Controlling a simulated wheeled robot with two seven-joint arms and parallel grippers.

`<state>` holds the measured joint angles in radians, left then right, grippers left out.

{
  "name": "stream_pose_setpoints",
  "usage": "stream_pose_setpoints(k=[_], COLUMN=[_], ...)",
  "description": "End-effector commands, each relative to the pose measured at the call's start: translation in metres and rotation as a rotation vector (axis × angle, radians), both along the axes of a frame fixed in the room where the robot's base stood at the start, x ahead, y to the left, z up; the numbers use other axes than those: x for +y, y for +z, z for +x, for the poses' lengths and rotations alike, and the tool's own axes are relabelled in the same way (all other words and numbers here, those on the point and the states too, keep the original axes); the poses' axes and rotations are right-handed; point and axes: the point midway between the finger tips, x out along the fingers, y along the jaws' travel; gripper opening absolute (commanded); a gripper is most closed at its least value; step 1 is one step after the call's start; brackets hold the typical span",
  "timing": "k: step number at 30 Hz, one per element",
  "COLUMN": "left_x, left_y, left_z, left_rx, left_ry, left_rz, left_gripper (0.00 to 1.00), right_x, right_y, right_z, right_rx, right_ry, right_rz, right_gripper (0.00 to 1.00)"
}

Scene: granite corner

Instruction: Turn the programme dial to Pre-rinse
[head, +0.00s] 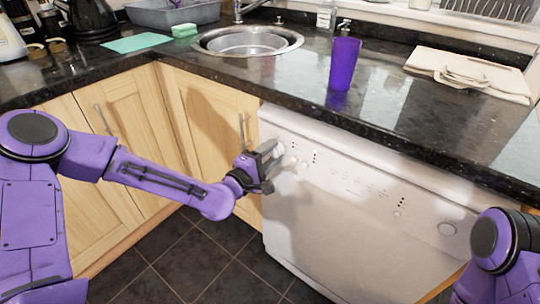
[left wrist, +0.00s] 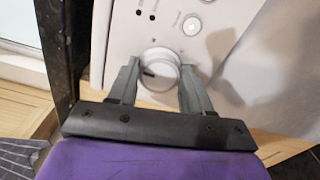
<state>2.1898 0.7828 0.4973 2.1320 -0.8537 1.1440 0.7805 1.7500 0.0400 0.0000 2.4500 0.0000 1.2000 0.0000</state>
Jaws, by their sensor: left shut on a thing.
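The white dishwasher (head: 330,220) stands under the dark worktop, with its control panel along the top of its front. The programme dial (left wrist: 160,70) is a round white knob with a dark pointer mark toward its left side in the left wrist view. My left gripper (left wrist: 157,75) has its two grey fingers on either side of the dial, shut on it. In the head view my left gripper (head: 268,162) is at the panel's left end and mostly hides the dial. The label lettering is too small to read. My right gripper is out of view.
A round button (left wrist: 192,26) and small dark indicators sit beside the dial. A purple cup (head: 344,64) stands on the worktop (head: 290,75) above the dishwasher. A folded cloth (head: 468,74) lies at the right. Wooden cupboard doors (head: 205,120) are left of the dishwasher.

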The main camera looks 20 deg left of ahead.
Motion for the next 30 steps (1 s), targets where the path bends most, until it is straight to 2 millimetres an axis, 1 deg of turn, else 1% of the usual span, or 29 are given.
stream_pose_setpoints(k=[6,18,19,20,21,30], left_x=[0.0001,0.0,0.0,-0.0001,0.0,0.0006], left_y=[-0.0008,-0.0007,-0.0007,-0.0007,-0.0006,-0.0001], left_z=[-0.0003,-0.0003,-0.0003,-0.0004,-0.0003,-0.0013], left_rx=[0.015,0.017,0.017,0.017,0.017,0.015], left_ry=[0.0,0.0,0.0,0.0,0.0,0.0], left_rz=[-0.035,-0.041,-0.041,-0.041,-0.041,-0.039], left_gripper=[0.19,0.19,0.52,0.62,0.74,0.74], right_x=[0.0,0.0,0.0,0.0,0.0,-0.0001], right_y=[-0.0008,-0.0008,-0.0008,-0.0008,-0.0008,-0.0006], right_z=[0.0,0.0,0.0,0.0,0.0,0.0], right_rx=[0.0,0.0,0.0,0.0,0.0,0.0], right_ry=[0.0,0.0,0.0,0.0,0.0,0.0], right_rz=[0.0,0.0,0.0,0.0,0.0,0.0], right_gripper=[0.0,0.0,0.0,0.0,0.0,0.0])
